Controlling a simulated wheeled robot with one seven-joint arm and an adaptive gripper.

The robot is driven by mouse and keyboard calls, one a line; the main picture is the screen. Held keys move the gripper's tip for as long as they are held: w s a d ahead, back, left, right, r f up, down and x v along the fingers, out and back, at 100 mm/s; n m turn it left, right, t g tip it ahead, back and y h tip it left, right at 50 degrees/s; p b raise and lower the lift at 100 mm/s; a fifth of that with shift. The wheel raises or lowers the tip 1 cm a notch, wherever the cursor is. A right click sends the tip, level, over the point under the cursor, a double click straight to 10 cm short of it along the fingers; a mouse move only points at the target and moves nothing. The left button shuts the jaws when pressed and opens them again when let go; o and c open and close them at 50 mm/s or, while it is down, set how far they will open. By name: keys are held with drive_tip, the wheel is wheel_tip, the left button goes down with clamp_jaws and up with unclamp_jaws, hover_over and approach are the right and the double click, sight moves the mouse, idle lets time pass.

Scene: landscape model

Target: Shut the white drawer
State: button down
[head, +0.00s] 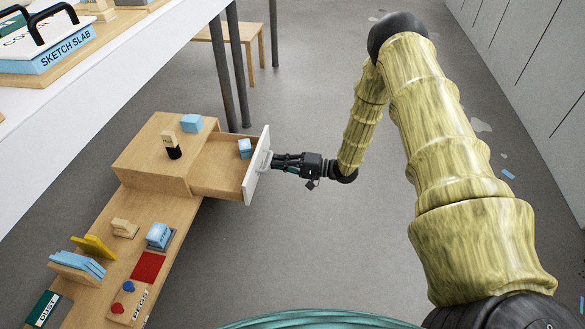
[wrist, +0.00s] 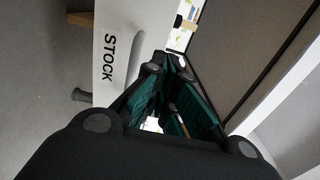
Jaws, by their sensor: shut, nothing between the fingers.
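The white drawer (head: 256,168) stands pulled out of a low wooden cabinet (head: 152,158), with its white front facing right. A blue block (head: 245,148) lies inside it. In the wrist view the white front (wrist: 112,72) carries the word STOCK. My gripper (head: 274,161) is shut and empty, with its fingertips at the outer side of the drawer front, near its handle. In the wrist view my gripper (wrist: 155,72) also shows close to the front. I cannot tell whether the fingertips touch the front or the handle.
A blue block (head: 192,123) and a block on a black base (head: 171,146) stand on the cabinet top. A low wooden bench (head: 190,215) holds several small items. A white table (head: 130,50) is at upper left.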

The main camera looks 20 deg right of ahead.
sight(256, 159)
drive_tip(key=b+x, duration=0.2)
drive_tip(key=x, duration=0.2)
drive_tip(key=shift+f, duration=0.15)
drive_tip(key=shift+w+a, duration=0.35)
drive_tip(key=shift+a, duration=0.1)
drive_tip(key=shift+a, duration=0.1)
